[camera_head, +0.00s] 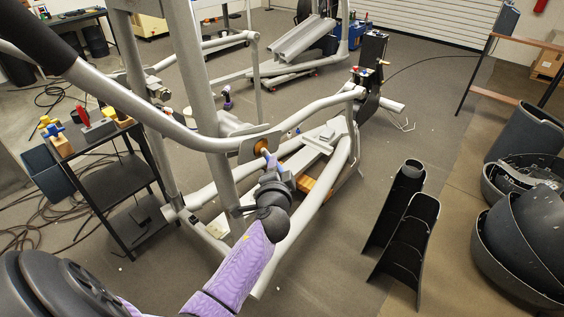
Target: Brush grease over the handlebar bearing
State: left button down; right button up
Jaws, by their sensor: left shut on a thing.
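The silver elliptical frame (193,65) fills the middle of the camera_head view. The handlebar bearing (261,146) shows as a small orange-brown round spot on a grey plate (247,152), at the joint of the long handlebar. My left gripper (272,168) is just below and right of it, shut on a small thin tool with a bluish part, likely the grease brush (269,157). The tool's tip is at or very close to the bearing; I cannot tell whether it touches. Any grease is too small to make out. My right gripper is not in view.
A black cart (118,190) with small tools on top stands at left, cables on the floor beside it. Another machine (300,45) stands behind. Bare floor lies between frame and covers.

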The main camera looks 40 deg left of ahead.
pick_arm(q)
jog(key=shift+s+r+p, duration=0.25)
jog(key=shift+r+p, duration=0.25)
jog(key=shift+r, duration=0.05)
jog(key=shift+w+r, duration=0.2)
jog(key=shift+w, duration=0.2)
jog(key=s+p, duration=0.1)
jog(key=s, duration=0.2)
jog(key=shift+s+a+f, duration=0.1)
jog(key=shift+s+a, duration=0.05)
jog(key=shift+s, duration=0.15)
dwell(0.9)
